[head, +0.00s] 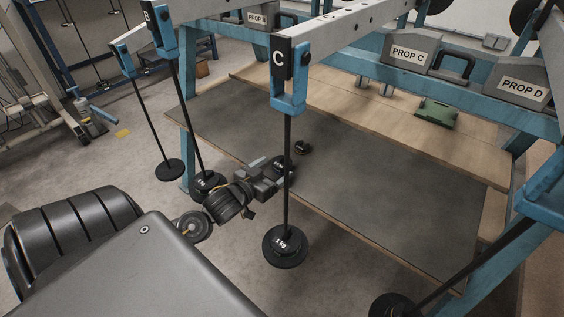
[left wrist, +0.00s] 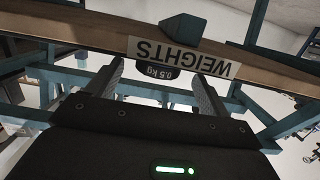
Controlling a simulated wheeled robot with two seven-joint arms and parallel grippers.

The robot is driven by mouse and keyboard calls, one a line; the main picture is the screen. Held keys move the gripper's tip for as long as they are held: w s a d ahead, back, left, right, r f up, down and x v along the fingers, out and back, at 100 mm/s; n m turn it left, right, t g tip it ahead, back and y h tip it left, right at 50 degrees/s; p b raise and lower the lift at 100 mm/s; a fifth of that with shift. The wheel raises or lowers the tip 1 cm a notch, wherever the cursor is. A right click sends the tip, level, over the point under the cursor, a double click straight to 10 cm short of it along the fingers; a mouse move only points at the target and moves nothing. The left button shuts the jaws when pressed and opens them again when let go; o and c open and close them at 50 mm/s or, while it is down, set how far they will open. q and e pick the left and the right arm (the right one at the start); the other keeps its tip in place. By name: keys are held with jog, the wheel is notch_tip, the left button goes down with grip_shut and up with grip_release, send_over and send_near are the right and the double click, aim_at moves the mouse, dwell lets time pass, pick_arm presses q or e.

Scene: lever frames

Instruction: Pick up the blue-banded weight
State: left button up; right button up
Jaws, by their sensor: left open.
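My left gripper (head: 272,176) reaches in from the left to the near edge of the dark mat (head: 380,190); its jaws are open. A dark round weight (head: 281,163) sits at its fingertips, partly hidden by the gripper. In the left wrist view a dark weight marked 0.5 kg (left wrist: 157,73) shows between the two spread fingers, in front of an upside-down WEIGHTS label (left wrist: 190,58). Another small dark weight (head: 303,147) lies on the mat just beyond. I cannot make out a blue band on either weight. My right gripper is out of view.
A rod under beam end C carries a 1 kg disc (head: 285,247) in front of the table, close to the gripper. Other hanging discs (head: 207,187) are at left and lower right (head: 392,306). A green box (head: 437,113) stands at the back. The mat's right side is clear.

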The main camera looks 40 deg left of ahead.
aim_at(281, 164)
pick_arm(q)
jog(key=w, duration=0.1)
jog(key=w+b, duration=0.1)
jog(key=w, duration=0.2)
jog(key=shift+w+f, duration=0.25)
jog(key=shift+r, duration=0.1)
jog(key=c, duration=1.2)
